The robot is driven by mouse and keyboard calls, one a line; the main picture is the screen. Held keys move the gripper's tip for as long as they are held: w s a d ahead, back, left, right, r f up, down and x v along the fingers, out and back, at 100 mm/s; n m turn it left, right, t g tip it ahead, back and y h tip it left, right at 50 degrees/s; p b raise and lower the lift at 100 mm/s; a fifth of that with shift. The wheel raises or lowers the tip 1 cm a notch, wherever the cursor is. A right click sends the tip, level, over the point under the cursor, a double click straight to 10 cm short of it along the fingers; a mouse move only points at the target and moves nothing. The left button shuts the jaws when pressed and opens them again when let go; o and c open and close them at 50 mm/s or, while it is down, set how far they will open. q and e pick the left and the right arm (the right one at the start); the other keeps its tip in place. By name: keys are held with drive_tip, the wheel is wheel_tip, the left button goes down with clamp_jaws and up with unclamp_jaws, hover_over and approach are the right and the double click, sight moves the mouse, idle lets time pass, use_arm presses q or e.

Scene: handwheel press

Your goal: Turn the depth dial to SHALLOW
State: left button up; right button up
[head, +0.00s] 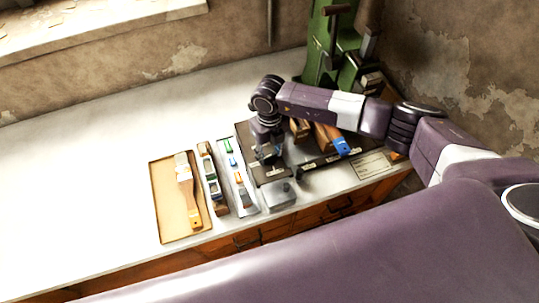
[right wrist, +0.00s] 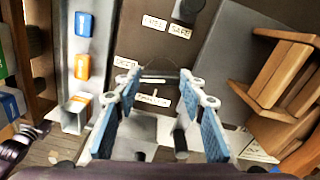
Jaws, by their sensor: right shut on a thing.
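My right gripper (head: 268,155) reaches down onto the dark control panel (head: 244,134) on the bench. In the right wrist view its two blue-padded fingers (right wrist: 165,92) stand apart, shut on the dark depth dial (right wrist: 158,73). The dial blends into the panel and its pointer is hard to make out. A small white label (right wrist: 153,99) below the dial seems to read SHALLOW. Another label (right wrist: 125,63) sits at its left, partly behind a finger. Two labels higher up seem to read FULL and SAFE. My left gripper is not in view.
The green press (head: 322,45) stands behind at the back right. A wooden rack (right wrist: 280,75) is right of the panel. A tray of coloured blocks (head: 238,178), a narrow box (head: 212,185) and a board with a brush (head: 166,213) lie to the left. The bench's left side is clear.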

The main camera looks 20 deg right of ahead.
sight(270, 155)
drive_tip(key=n+b, duration=0.6)
drive_tip(key=b, duration=0.2)
drive_tip(key=n+b, duration=0.7)
drive_tip(key=shift+d+f+b, duration=0.1)
drive_tip(key=shift+f+b, duration=0.1)
drive_tip(key=shift+b, duration=0.15)
drive_tip(key=shift+r+n+b, duration=0.2)
drive_tip(key=shift+n+b, duration=0.9)
drive_tip(key=shift+n, duration=0.1)
drive_tip(key=o, duration=1.2)
drive_tip(key=shift+c, duration=0.2)
wheel_tip(270, 155, up, 12)
